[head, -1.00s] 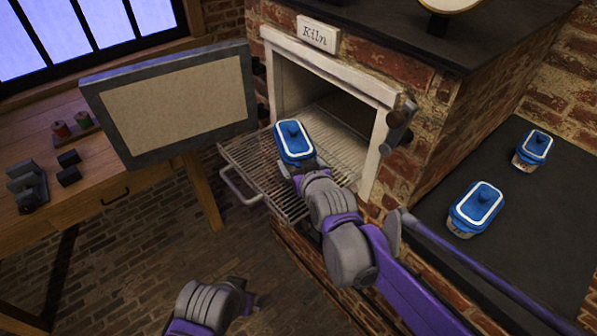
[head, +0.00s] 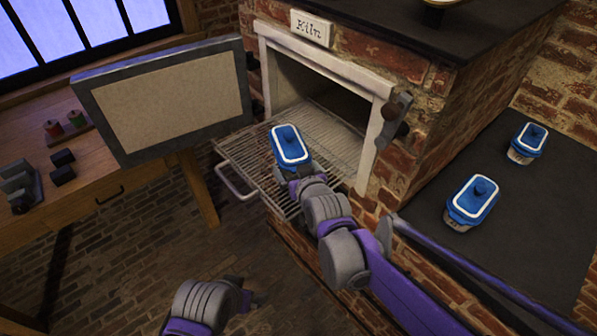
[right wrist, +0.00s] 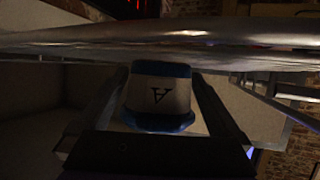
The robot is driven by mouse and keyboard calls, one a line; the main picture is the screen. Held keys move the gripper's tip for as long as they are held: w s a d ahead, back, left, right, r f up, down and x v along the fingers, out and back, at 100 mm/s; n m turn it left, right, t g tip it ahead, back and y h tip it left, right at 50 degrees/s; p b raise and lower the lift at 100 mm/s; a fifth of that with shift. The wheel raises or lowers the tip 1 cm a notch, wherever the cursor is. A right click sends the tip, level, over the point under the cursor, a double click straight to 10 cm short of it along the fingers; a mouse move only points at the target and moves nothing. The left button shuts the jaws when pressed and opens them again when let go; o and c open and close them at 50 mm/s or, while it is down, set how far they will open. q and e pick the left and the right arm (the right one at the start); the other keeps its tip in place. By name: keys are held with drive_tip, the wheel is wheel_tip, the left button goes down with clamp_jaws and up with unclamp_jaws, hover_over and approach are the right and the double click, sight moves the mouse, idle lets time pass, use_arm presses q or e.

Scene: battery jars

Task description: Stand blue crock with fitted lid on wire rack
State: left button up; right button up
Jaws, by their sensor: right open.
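A blue crock with a white-edged blue lid (head: 290,146) is upright at the pulled-out wire rack (head: 243,172) of the kiln. My right gripper (head: 297,172) is at the crock's near side. Its jaws (right wrist: 158,115) are open, one finger on each side of the crock. My left gripper (head: 256,298) is low at the bottom, its fingers unclear.
Two similar blue-lidded crocks (head: 472,202) (head: 527,143) stand on the dark counter at right. The kiln's door (head: 165,100) is open at left. The kiln opening (head: 325,95) is behind the rack. A wooden bench (head: 85,175) with small items stands at left.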

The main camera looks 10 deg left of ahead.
drive_tip(key=p+v, duration=0.1)
drive_tip(key=v, duration=1.1)
drive_tip(key=shift+f, duration=0.1)
drive_tip(key=s+d+f+m+g+h, duration=0.2)
drive_tip(key=s+d+f, duration=0.2)
drive_tip(key=s+d, duration=0.2)
drive_tip(key=s+d+f+m+g+h, duration=0.2)
drive_tip(key=s+d+f, duration=0.3)
drive_tip(key=d, duration=0.5)
drive_tip(key=s+d+f+m+g+h, duration=0.2)
drive_tip(key=s+d+f, duration=0.3)
drive_tip(key=s+d, duration=0.3)
drive_tip(key=shift+d+f+g+h, duration=0.25)
drive_tip(key=shift+g+h, duration=0.05)
